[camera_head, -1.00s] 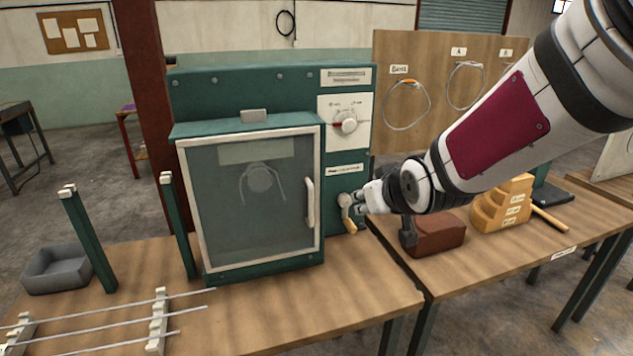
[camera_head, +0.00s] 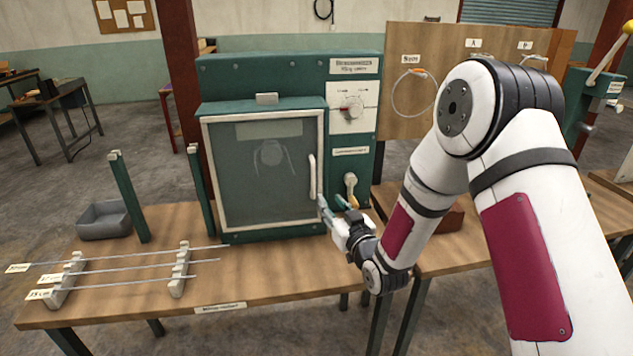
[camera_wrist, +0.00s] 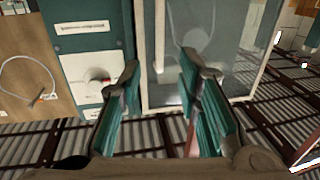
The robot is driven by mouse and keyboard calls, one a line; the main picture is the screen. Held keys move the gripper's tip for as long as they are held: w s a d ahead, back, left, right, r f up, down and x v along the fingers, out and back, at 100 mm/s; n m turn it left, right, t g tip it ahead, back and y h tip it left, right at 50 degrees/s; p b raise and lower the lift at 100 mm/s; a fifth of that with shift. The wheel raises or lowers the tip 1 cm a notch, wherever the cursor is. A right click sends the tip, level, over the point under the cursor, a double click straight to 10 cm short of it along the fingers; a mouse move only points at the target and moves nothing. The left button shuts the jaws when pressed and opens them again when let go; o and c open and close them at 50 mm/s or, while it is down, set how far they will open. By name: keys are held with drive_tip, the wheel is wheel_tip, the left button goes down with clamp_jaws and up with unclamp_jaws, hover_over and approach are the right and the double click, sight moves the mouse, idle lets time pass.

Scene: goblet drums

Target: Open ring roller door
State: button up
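The ring roller is a green cabinet (camera_head: 290,67) on the left bench. Its glass door (camera_head: 262,175) has a pale frame and looks shut, with rounded parts dimly visible behind the glass. The door's upright white handle (camera_head: 312,178) is on its right side. My gripper (camera_head: 334,205) is just right of the handle's lower end, with its fingers apart. In the wrist view my gripper (camera_wrist: 160,68) is open, and a pale upright strip of the door shows beyond the gap. I cannot tell whether a finger touches the handle.
A small lever (camera_head: 350,183) is on the cabinet right of the door, partly hidden by my gripper. A red-marked dial (camera_head: 351,107) is above it. Metal rods on a rack (camera_head: 180,270) and a grey tray (camera_head: 104,221) are at left. The bench before the door is mostly clear.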

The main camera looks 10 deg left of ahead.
sight(314, 181)
drive_tip(key=x, duration=1.3)
clamp_jaws()
